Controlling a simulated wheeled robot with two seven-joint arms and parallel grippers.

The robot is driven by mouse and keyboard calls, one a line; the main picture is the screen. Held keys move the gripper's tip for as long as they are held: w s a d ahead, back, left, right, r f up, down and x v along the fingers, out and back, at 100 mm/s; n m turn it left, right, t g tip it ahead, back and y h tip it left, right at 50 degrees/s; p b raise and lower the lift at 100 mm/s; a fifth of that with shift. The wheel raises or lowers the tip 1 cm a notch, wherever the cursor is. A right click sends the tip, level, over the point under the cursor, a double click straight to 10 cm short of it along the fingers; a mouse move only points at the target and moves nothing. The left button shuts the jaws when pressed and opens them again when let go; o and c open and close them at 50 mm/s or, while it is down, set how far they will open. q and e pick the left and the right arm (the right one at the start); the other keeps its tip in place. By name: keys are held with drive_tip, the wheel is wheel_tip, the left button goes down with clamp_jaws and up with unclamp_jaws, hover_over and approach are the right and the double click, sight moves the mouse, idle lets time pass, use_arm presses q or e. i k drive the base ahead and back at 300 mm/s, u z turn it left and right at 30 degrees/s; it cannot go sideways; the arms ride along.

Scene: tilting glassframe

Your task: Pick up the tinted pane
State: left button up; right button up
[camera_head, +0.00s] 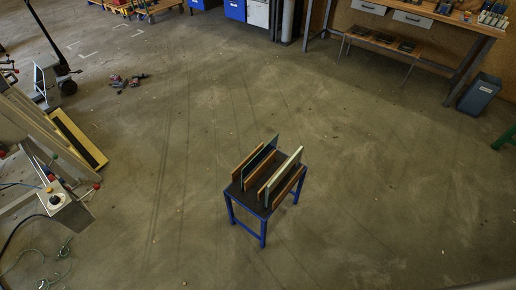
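A small blue-legged stand (263,229) with a dark top stands on the floor near the middle of the camera_head view. Several upright panels sit on it side by side, some brown and wood-coloured. Between the left panels stands a dark, bluish pane (262,157), which looks like the tinted pane; brown panels partly hide its lower part. A pale greenish pane (286,169) stands to its right, leaning slightly. Neither of my grippers shows in this view.
Open concrete floor surrounds the stand. A grey machine with a control box (56,200) is at the left, with green cables on the floor. A workbench (430,22) stands at the upper right, with a grey-blue bin (479,94) beside it. Small tools (127,81) lie on the floor.

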sight(253, 166)
drive_tip(key=i, duration=0.85)
drive_tip(key=z, duration=1.6)
